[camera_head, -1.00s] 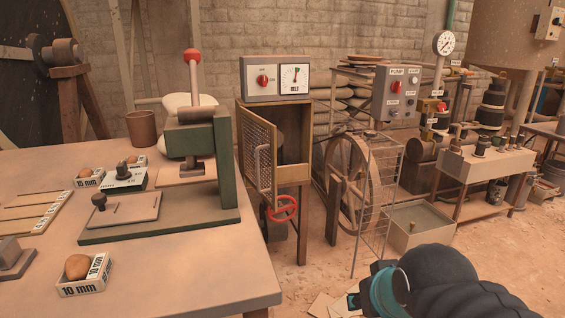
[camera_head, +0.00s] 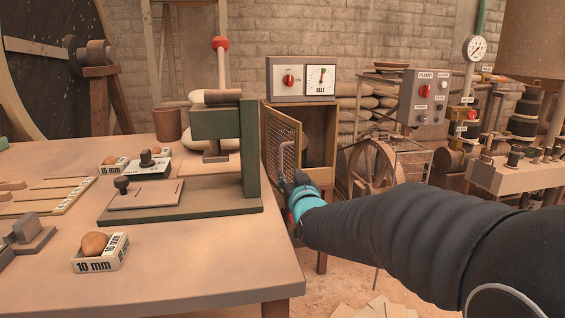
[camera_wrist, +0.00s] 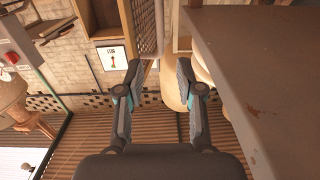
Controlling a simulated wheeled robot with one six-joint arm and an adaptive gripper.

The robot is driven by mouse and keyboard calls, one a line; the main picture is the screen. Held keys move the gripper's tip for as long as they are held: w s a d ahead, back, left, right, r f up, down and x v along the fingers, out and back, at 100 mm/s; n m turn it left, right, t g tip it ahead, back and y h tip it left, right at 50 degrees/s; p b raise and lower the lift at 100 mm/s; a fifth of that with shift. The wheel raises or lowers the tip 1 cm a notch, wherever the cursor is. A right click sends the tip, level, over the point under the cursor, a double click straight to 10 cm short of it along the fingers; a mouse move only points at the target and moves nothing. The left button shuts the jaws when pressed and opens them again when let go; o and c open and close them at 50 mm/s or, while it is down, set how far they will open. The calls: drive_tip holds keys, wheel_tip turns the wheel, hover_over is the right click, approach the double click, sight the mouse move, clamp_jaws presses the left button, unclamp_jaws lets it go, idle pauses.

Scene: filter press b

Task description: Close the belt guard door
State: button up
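The belt guard door (camera_head: 283,140) is a mesh panel in a wooden frame, standing open on the left side of the wooden cabinet (camera_head: 318,135) under the BELT panel. It has a grey upright bar handle (camera_head: 281,158). In the wrist view the mesh door (camera_wrist: 145,27) shows edge-on at the top, beyond and between the fingers. My gripper (camera_head: 292,183) is at the lower end of the handle in the head view, partly covering it. In the wrist view my gripper (camera_wrist: 159,68) is open, with nothing clearly held; I cannot tell whether it touches the door.
The workbench (camera_head: 200,265) with a green press (camera_head: 250,155) stands close left of the door. The BELT switch panel (camera_head: 301,79) sits on top of the cabinet. A spoked wheel (camera_head: 372,165) and the PUMP box (camera_head: 423,97) are to the right.

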sight(282, 160)
drive_tip(key=p+x, duration=0.1)
drive_tip(key=x, duration=1.2)
drive_tip(key=shift+w, duration=0.1)
clamp_jaws()
